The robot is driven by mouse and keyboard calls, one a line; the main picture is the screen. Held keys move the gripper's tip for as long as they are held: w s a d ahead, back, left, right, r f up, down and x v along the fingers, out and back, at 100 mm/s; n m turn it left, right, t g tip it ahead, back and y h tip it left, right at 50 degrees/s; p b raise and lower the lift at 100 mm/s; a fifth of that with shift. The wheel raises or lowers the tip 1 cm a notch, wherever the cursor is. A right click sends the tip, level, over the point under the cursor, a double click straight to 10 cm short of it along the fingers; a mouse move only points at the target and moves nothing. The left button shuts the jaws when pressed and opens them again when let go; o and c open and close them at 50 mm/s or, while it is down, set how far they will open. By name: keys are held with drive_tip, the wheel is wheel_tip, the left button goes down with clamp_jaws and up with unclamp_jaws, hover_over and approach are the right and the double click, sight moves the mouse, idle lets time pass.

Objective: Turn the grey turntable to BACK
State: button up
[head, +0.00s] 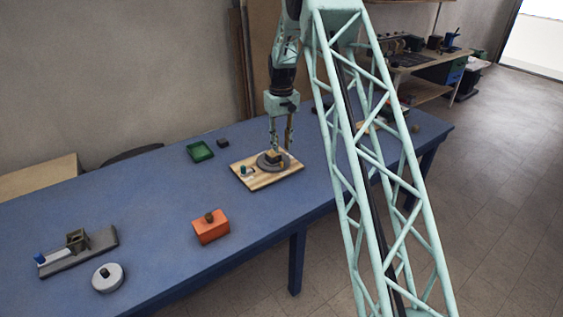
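The grey turntable (285,166) is a round disc on a striped wooden board (262,183) on the blue table. A dark block with a yellowish part (274,155) stands on the disc. My gripper (281,147) points down over the turntable, at the block's far side. Its two fingers are apart, with a gap between them. I cannot tell whether a fingertip touches the block. A small green-topped piece (243,170) stands on the board left of the disc. No BACK marking is readable at this size.
A green tray (200,151) and small black block (222,143) lie behind left. An orange box (211,229), a round grey knobbed piece (108,278) and a grey fixture (85,255) stand nearer. My lattice arm hides part of the table's right side.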

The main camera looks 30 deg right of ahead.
sight(281, 162)
drive_tip(key=shift+f+b, duration=0.55)
drive_tip(key=shift+f, duration=3.5)
drive_tip(key=shift+c, duration=0.8)
clamp_jaws()
